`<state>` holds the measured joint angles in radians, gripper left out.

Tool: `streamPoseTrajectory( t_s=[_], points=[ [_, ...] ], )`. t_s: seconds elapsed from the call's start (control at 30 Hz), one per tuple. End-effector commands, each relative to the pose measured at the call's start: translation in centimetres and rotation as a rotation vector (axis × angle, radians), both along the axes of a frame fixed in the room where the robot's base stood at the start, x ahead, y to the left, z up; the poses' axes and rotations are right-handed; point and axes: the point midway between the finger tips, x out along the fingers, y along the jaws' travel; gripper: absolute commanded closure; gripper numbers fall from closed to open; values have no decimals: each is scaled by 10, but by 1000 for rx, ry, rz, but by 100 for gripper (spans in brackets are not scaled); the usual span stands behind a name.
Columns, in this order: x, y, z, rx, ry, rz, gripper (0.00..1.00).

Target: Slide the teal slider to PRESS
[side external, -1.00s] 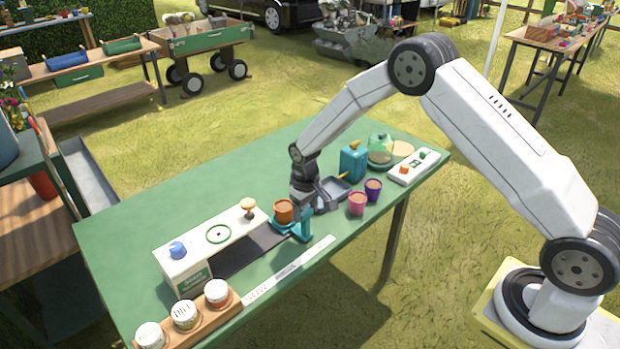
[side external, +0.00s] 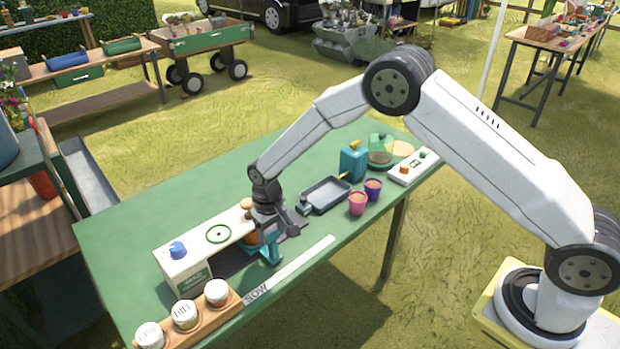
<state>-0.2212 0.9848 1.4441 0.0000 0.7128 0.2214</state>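The teal slider (side external: 271,254) sits on the dark track (side external: 232,263) that runs along the front of the white station (side external: 193,254). An orange-brown pot (side external: 250,239) stands on it, partly hidden by my gripper. My gripper (side external: 271,232) is down at the slider's upright part and appears to touch it. Its fingers are too small and overlapped to tell whether they are open or shut. The white label strip (side external: 300,262) lies along the table's near side. SOW reads at its left end; I cannot read PRESS on it.
A rack of several jars (side external: 185,316) stands at the near left corner of the green table (side external: 150,210). A grey tray (side external: 325,194), pink pot (side external: 357,204), purple pot (side external: 373,190) and teal can (side external: 353,163) stand to the right.

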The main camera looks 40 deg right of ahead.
Motion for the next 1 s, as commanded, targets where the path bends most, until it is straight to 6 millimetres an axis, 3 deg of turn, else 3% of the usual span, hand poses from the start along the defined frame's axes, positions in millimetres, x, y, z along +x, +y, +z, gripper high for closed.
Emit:
streamPoseTrajectory(
  t_s=[0.03,0.1,0.53,1.0],
  points=[
    [0,0,0,0,0,0,17],
    [0,0,0,0,0,0,0],
    [0,0,7,0,-1,0,0],
    [1,0,62,1,-3,0,0]
  ],
)
